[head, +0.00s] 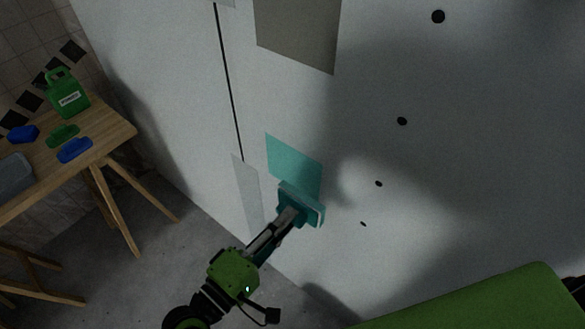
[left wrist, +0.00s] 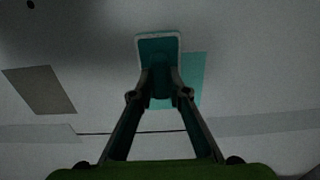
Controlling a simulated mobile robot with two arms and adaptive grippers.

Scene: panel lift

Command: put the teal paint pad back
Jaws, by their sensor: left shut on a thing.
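The teal paint pad (head: 303,203) has a pale edge and a teal grip block. My left gripper (head: 284,216) is shut on its grip, in front of the white panel. In the left wrist view the pad (left wrist: 158,41) is beyond the fingertips of the gripper (left wrist: 160,84), its back towards me. A teal painted patch (head: 290,156) on the panel is just above the pad; it also shows in the left wrist view (left wrist: 193,76). I cannot tell whether the pad touches the panel. My right gripper is not in view.
A wooden trestle table (head: 115,135) at left holds a green canister (head: 66,98), a green piece (head: 63,136), blue pieces (head: 75,150) and a grey tray (head: 14,175). The white panel (head: 450,130) has dark holes and a grey-brown patch (head: 297,30).

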